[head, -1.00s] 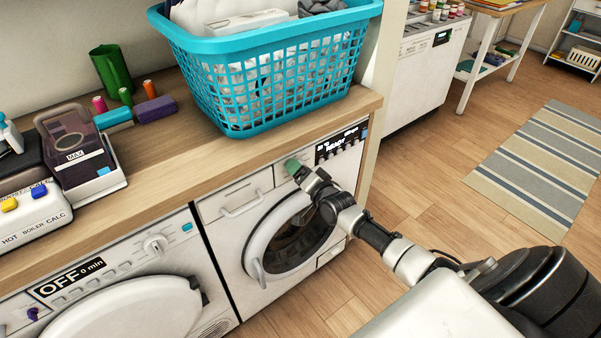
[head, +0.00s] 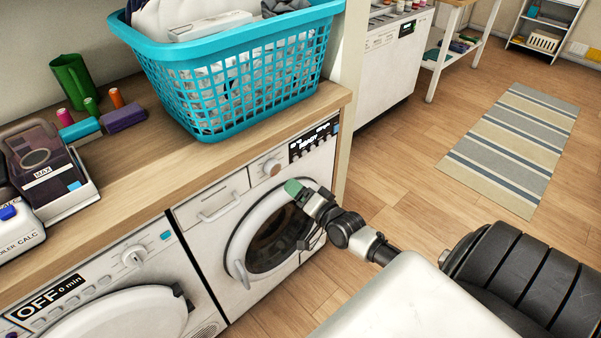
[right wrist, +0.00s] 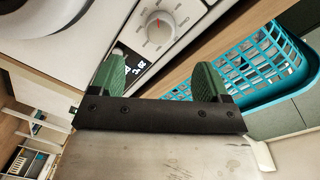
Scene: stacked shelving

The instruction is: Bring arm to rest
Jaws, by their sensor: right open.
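My right arm comes in from the lower right in the head view, and its gripper (head: 296,190) is in front of the right washing machine (head: 208,185), by the upper rim of its round door. In the right wrist view my right gripper (right wrist: 163,80) shows two green fingers spread apart with nothing between them. Beyond the fingers the wrist view shows a white knob (right wrist: 160,28) and a small dark display. Whether the fingers touch the machine cannot be told. My left gripper is not in view.
A turquoise laundry basket (head: 235,95) stands on the wooden counter (head: 160,165) above the machines. A second washing machine (head: 130,275) reading OFF is at the left. A steamer base, spools and a green jug (head: 72,82) sit on the counter. Open floor with a striped rug (head: 515,145) lies right.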

